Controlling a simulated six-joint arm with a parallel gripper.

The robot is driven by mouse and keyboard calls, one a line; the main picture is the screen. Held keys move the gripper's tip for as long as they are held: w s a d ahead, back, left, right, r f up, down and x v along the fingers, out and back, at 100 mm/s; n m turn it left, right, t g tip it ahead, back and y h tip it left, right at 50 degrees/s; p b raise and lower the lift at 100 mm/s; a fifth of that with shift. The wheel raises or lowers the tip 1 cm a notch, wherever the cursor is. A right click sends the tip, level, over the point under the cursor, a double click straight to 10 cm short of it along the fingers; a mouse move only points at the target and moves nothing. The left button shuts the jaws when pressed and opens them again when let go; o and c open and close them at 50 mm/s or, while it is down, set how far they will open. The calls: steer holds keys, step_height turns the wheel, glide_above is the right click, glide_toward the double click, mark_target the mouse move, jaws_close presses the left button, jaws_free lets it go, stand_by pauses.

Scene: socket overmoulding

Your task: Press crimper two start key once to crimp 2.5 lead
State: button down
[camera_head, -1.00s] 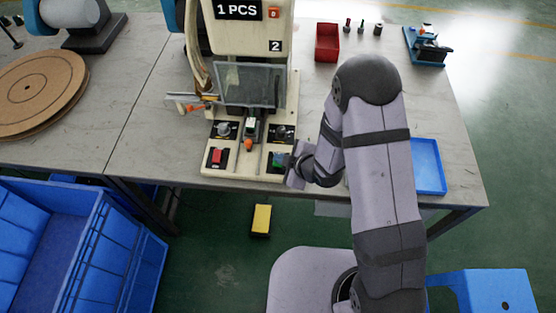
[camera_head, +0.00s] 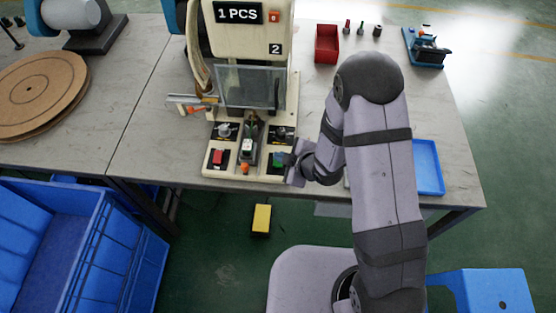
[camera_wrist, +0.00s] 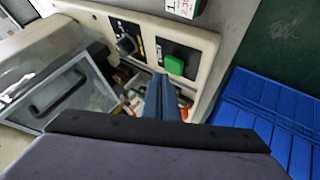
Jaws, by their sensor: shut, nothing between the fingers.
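Crimper two (camera_head: 247,28), a cream machine marked "2" with a display reading "1 PCS", stands on the table. Its green start key (camera_head: 279,160) is at the front right of its base, and also shows in the wrist view (camera_wrist: 174,65). My gripper (camera_head: 291,163) is beside the key on its right. In the wrist view my gripper's closed blue-grey fingers (camera_wrist: 162,82) point at the panel, with tips close to the key; I cannot tell whether they touch it. A small carriage with an orange end (camera_head: 245,168) sits at the middle of the base. I cannot make out the lead clearly.
A red key (camera_head: 217,156) and black knobs are on the same base. A clear guard (camera_head: 250,87) covers the crimping area. A red bin (camera_head: 327,43) and blue tray (camera_head: 429,166) are to the right. A blue crate (camera_head: 70,240) stands at the lower left.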

mark_target(280, 165)
steer(key=shift+r, duration=0.1)
steer(key=shift+r+p, duration=1.95)
steer(key=shift+r, duration=0.5)
